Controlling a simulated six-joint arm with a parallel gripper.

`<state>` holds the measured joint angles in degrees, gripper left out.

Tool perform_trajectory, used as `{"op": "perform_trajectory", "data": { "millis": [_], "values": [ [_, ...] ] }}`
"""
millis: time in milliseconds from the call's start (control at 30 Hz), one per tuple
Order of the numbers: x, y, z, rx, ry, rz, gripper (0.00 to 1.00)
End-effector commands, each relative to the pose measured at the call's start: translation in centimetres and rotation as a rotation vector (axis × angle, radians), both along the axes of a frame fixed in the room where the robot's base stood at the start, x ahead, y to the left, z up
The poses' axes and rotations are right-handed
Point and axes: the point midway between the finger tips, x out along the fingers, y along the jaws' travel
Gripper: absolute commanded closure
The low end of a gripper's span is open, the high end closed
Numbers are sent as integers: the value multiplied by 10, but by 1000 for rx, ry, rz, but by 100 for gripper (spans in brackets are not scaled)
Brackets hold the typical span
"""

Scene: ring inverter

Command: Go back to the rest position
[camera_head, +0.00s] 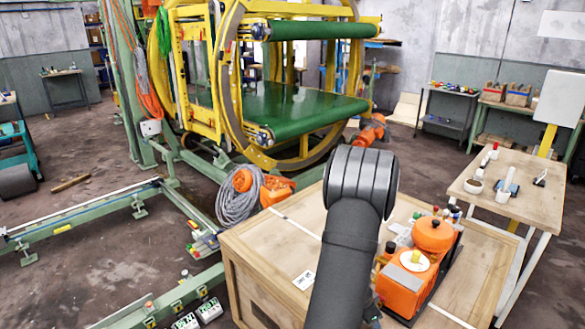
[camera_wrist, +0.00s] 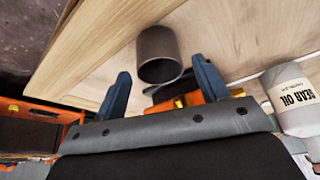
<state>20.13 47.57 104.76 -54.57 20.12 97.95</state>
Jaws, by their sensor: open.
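My gripper (camera_wrist: 160,80) shows in the wrist view with its two blue fingers spread apart. It is open and nothing is held between the fingers. A dark grey cylindrical cup (camera_wrist: 158,52) appears beyond the fingertips, against a pale wooden surface (camera_wrist: 115,40). Whether the fingers touch the cup cannot be told. In the head view my own dark arm rises from the bottom middle, and my gripper is hidden there.
A white gear oil bottle (camera_wrist: 290,95) is close on the gripper's right. In the head view, orange equipment (camera_head: 405,285) sits on a wooden crate (camera_head: 265,250). A wooden table (camera_head: 535,205) with small items is at right. The yellow ring machine (camera_head: 232,75) stands behind.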

Motion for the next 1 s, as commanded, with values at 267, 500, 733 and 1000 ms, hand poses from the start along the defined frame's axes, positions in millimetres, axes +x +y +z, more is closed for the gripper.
{"op": "perform_trajectory", "data": {
  "millis": [267,500,733,1000],
  "values": [
    [3,-8,-22,1,0,0,33],
    [4,-8,-22,0,-1,0,33],
    [4,-8,-22,0,-1,0,33],
    [1,-1,-2,-1,-3,1,33]
  ]
}}
